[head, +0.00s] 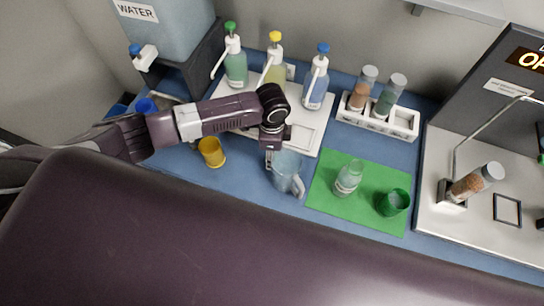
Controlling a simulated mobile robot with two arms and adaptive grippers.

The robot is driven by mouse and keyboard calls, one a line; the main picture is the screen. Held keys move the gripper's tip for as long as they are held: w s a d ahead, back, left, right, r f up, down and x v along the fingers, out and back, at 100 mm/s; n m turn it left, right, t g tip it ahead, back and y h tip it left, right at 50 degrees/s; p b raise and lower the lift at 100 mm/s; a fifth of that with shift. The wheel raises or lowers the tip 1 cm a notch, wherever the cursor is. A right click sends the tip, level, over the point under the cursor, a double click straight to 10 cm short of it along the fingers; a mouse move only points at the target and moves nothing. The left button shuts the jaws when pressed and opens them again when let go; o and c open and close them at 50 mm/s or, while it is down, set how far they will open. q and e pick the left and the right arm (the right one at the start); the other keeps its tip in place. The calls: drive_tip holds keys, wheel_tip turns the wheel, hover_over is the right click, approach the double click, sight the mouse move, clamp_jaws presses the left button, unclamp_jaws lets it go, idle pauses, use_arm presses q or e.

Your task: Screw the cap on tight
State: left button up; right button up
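Which cap the task means cannot be told. A clear tube with brown grains and a grey top (470,184) leans in a small dark holder (452,194) on the right-hand bench. Two more grey-topped tubes, one with brown contents (360,92) and one with green (387,98), stand in a white rack (405,124). A clear vessel (348,179) stands on the green mat (325,199). My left gripper (269,163) points down at the rim of a translucent jug (286,172); whether it touches is unclear, and its fingers are too small to read. My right gripper is not visible.
A green cup (393,202) is on the mat and a yellow cup (211,152) left of the jug. Green (235,66), yellow (275,70) and blue (317,85) pump bottles stand on a white tray (308,136). A water tank (170,38) stands at back left.

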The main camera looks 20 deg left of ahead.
use_arm(q)
drive_tip(key=c, duration=0.5)
drive_tip(key=shift+o, duration=0.2)
drive_tip(key=shift+r, duration=0.15)
wheel_tip(320, 180, up, 20)
drive_tip(key=b, duration=0.3)
idle(0.3)
